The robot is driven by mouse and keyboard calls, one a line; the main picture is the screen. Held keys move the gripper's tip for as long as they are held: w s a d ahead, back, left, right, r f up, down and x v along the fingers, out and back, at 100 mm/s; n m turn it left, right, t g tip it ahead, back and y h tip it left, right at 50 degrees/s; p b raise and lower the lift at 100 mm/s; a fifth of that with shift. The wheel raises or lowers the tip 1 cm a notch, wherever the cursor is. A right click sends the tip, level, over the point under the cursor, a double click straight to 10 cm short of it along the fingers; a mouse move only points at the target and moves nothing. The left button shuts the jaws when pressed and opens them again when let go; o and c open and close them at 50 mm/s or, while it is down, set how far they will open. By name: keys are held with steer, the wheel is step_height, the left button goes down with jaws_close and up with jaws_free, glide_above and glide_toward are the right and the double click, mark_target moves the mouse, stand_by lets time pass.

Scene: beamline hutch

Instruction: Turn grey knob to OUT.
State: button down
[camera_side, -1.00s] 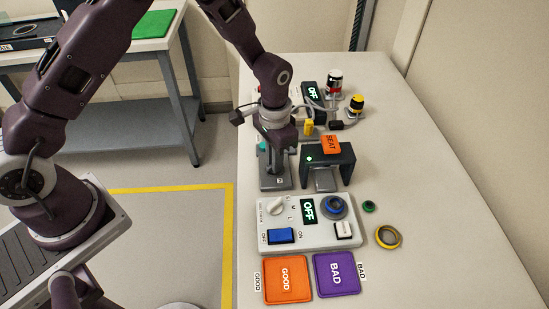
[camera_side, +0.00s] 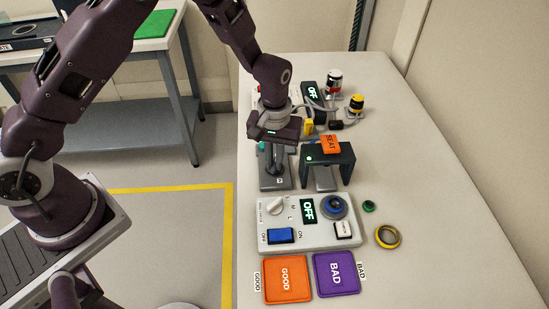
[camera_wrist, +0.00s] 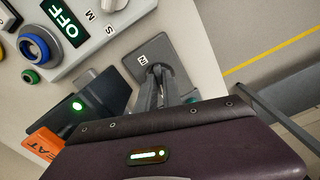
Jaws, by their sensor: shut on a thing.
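A dark grey base plate (camera_side: 268,183) with a small white label (camera_side: 279,181) lies on the bench, left of a black bridge-shaped stand. My gripper (camera_side: 275,166) points straight down over this plate, with its fingers low and close together. In the wrist view, my gripper (camera_wrist: 157,72) is shut on a grey part above the same plate (camera_wrist: 178,70). I take this part for the grey knob. It is mostly hidden by the fingers, so I cannot read its pointing direction. No OUT marking is legible.
The black stand (camera_side: 346,164) with an orange tag is close on the right. A control box (camera_side: 265,236) with an OFF display, white dial and blue switch is nearer the camera. Orange (camera_side: 286,280) and purple (camera_side: 337,273) pads lie before it. The bench's right side is mostly clear.

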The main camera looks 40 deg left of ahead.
steer(key=shift+n, duration=0.4)
steer(key=c, duration=1.5)
jaws_free()
step_height(320, 180, up, 7)
steer(key=shift+r, duration=0.1)
